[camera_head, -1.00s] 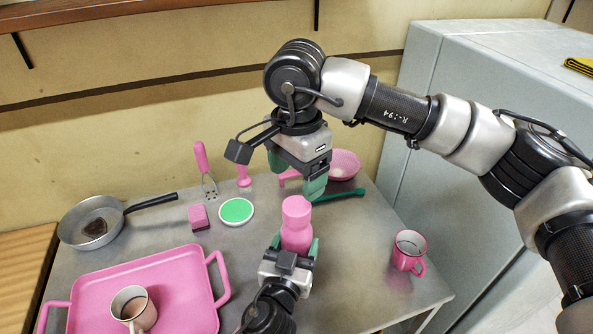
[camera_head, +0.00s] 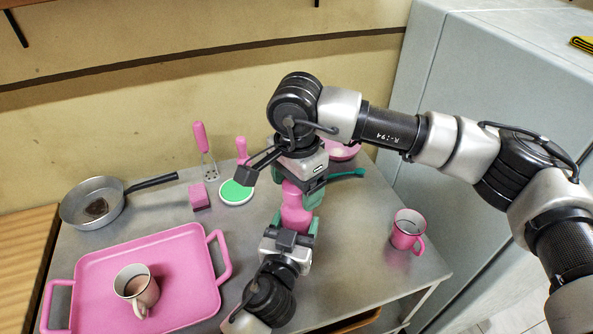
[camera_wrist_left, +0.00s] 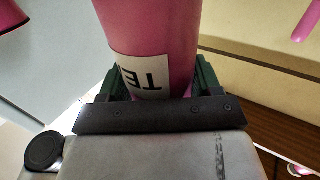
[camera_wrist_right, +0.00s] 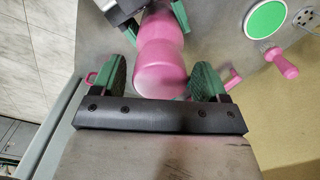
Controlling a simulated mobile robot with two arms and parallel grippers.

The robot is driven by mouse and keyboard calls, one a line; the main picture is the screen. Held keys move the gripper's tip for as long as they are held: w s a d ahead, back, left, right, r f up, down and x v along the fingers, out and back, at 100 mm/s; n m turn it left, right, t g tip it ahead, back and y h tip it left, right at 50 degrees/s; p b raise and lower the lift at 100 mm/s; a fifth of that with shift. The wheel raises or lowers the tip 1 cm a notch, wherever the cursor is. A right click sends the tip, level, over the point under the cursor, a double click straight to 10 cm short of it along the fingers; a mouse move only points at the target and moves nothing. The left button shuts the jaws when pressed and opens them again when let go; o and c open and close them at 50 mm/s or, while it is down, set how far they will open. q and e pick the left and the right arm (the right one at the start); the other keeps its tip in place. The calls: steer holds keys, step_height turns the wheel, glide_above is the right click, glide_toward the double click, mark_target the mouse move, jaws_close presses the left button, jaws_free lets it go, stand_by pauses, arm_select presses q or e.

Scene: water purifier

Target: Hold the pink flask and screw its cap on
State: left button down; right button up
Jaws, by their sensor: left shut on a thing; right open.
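The pink flask (camera_head: 295,215) stands upright in the head view, with its pink cap at the top between my right gripper's fingers. My left gripper (camera_head: 288,238) is shut on the flask's lower body. In the left wrist view the flask (camera_wrist_left: 150,40) fills the space between the green fingers and shows a white label. My right gripper (camera_head: 297,190) is above the flask, pointing down. In the right wrist view its green fingers (camera_wrist_right: 160,85) are open on either side of the flask's cap (camera_wrist_right: 161,75), with gaps visible. Whether the cap is seated cannot be told.
A pink tray (camera_head: 185,285) with a mug (camera_head: 135,287) is at the front left. A pan (camera_head: 92,203) stands behind it. A pink mug (camera_head: 408,229) is at the right. A green-topped round item (camera_head: 236,192) and a pink block (camera_head: 199,196) sit left of the flask.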

steer(key=shift+f, duration=0.15)
steer(key=c, duration=0.9)
steer(key=o, duration=1.1)
steer(key=shift+c, duration=0.2)
step_height(320, 180, up, 12)
